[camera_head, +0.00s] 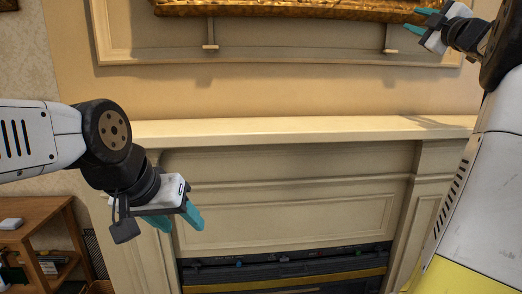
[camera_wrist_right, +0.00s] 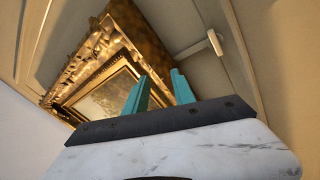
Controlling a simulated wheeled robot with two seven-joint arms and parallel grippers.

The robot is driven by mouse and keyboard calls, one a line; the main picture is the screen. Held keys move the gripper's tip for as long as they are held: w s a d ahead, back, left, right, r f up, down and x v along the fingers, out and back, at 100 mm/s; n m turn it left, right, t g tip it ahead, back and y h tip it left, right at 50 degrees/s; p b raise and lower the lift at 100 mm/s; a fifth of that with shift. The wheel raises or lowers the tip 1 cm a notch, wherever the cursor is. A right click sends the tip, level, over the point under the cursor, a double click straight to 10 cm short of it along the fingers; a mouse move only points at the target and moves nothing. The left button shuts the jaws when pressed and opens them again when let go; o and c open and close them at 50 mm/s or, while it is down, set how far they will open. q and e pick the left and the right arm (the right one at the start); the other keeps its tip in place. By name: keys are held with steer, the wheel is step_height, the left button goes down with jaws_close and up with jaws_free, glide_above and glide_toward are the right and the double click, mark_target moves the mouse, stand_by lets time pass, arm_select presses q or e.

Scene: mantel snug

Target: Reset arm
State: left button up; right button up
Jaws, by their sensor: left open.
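My left gripper (camera_head: 182,221) is in front of the fireplace surround, below the level of the mantel shelf. Its teal fingers are apart and nothing shows between them. My right gripper (camera_head: 419,20) is raised at the upper right, near the right end of the gilded picture frame (camera_head: 290,9). I cannot tell whether the right fingers touch anything.
The cream mantel shelf (camera_head: 300,129) runs across the middle and its top looks bare. Two small brackets project below the frame, at left (camera_head: 210,46) and right (camera_head: 390,50). A wooden shelf unit (camera_head: 35,212) stands at the lower left. The dark fireplace insert (camera_head: 285,263) is below.

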steer(key=s+a+f+m+g+h, duration=0.1)
steer(key=s+a+f+m+g, duration=0.3)
steer(key=f, duration=0.4)
steer(key=s+a+f+m+g+h, duration=0.2)
steer(key=s+a+f+m, duration=0.2)
steer(key=a+f+m, duration=0.3)
steer(key=s+a+f+m+g+h, duration=0.1)
steer(key=s+a+f+m+g, duration=0.25)
steer(key=f, duration=0.55)
steer(key=s+a+f+g+y, duration=0.4)
steer(key=s+a+f+g, duration=0.2)
steer(key=s+a+f, duration=0.9)
steer(key=shift+s+a+f, duration=0.15)
steer(key=shift+s+f, duration=0.6)
steer(key=shift+s, duration=0.3)
